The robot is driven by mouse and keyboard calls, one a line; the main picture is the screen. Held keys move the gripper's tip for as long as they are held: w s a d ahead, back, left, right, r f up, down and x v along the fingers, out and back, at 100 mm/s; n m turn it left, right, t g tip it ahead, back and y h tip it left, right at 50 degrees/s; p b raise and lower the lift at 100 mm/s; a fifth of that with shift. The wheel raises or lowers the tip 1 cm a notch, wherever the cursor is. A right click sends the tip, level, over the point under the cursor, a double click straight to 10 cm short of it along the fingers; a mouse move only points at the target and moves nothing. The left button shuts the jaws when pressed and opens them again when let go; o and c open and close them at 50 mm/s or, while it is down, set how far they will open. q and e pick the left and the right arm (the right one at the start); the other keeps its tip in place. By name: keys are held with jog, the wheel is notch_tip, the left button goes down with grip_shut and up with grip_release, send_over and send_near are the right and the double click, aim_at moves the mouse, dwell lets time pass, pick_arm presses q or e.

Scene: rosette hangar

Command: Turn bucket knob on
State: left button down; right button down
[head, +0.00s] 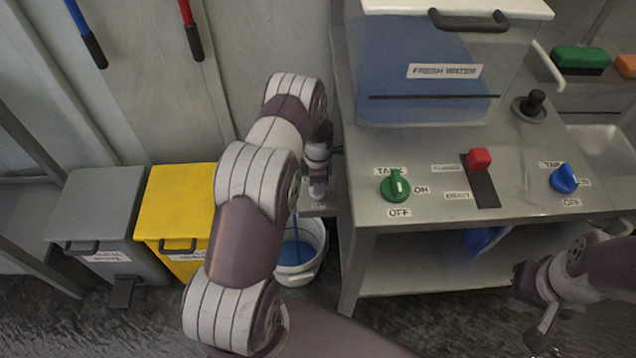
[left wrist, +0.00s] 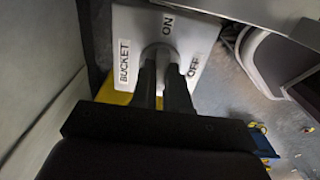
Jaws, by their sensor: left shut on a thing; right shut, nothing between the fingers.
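The bucket knob sits on a light plate (left wrist: 190,24) labelled BUCKET, ON and OFF in the left wrist view. My left gripper (left wrist: 163,65) is shut on the knob, whose pale round base (left wrist: 160,49) shows around the fingertips. The fingers hide most of the knob, so its exact setting is hard to read. In the head view my left gripper (head: 318,190) reaches down beside the steel counter's left end. Below it stands a white bucket (head: 313,240) with a blue streak running down into blue contents. My right gripper (head: 538,325) is shut and empty at the lower right.
The steel counter (head: 440,215) carries a fresh water tank (head: 430,90), a green tank knob (head: 395,186), a red lever (head: 479,159) and a blue tap knob (head: 564,178). Yellow (head: 175,205) and grey (head: 100,210) bins stand left of my left arm.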

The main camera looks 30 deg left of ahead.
dwell(0.4)
pick_arm(q)
jog(key=c, duration=1.1)
grip_release()
notch_tip(320, 180, up, 13)
jog(key=shift+f+p, duration=0.1)
jog(key=shift+p, duration=0.7)
